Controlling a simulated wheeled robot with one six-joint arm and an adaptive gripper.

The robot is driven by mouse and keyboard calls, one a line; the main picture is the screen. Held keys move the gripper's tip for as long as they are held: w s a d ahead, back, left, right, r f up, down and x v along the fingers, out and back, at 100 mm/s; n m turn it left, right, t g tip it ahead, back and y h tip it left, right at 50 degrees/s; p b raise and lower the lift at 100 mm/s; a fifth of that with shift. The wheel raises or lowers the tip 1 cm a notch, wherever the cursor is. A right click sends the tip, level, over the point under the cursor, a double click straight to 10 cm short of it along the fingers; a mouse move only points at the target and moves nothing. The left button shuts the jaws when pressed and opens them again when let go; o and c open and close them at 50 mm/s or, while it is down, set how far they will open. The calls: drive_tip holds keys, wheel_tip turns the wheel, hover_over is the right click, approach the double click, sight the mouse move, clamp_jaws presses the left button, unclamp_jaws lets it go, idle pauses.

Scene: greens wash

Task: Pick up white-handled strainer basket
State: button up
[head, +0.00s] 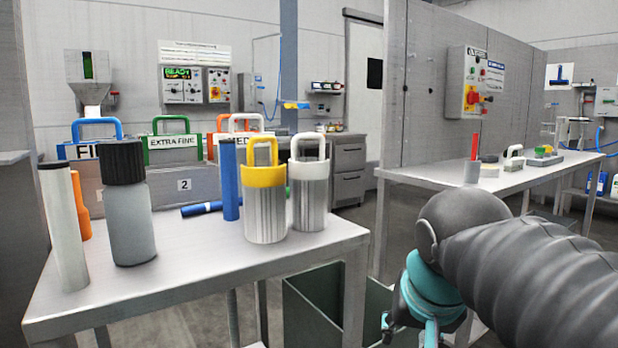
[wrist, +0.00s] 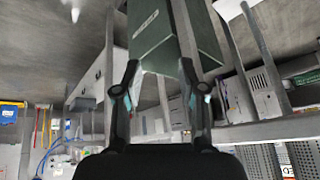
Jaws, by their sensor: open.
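The white-handled strainer basket (head: 310,196) stands upright near the right end of the left table (head: 180,270) in the head view. It is a metal cylinder with a white rim and a white loop handle. A similar yellow-handled basket (head: 265,215) stands close on its left, partly in front of it. My gripper (head: 408,330) is low at the right, past the table's right edge and apart from the baskets; part of it is cut off by the frame. In the wrist view, my gripper (wrist: 160,88) has its fingers spread with nothing between them. The basket cannot be made out in that view.
A dark-capped grey bottle (head: 130,220), a white tube (head: 63,225) and a blue cylinder (head: 229,180) stand on the left table. A blue tube lies behind them. A green bin (head: 315,310) is below the table's right end. Another table (head: 520,180) is at the right.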

drive_tip(key=w+a+r+m+t+p, duration=0.15)
drive_tip(key=w+a+r, duration=0.25)
drive_tip(key=r, duration=0.7)
drive_tip(key=w+a+r+m+g+p, duration=0.1)
drive_tip(key=w+a+r+m+p, duration=0.25)
drive_tip(key=r, duration=0.75)
drive_tip(key=m+t+p, duration=0.2)
drive_tip(key=m, duration=0.3)
approach(307, 136)
drive_tip(key=shift+g, duration=0.25)
drive_tip(key=b+x, duration=0.4)
drive_tip(key=x, duration=0.5)
drive_tip(key=shift+w, duration=0.4)
drive_tip(key=shift+w+f, duration=0.35)
drive_tip(key=shift+c, duration=0.2)
clamp_jaws()
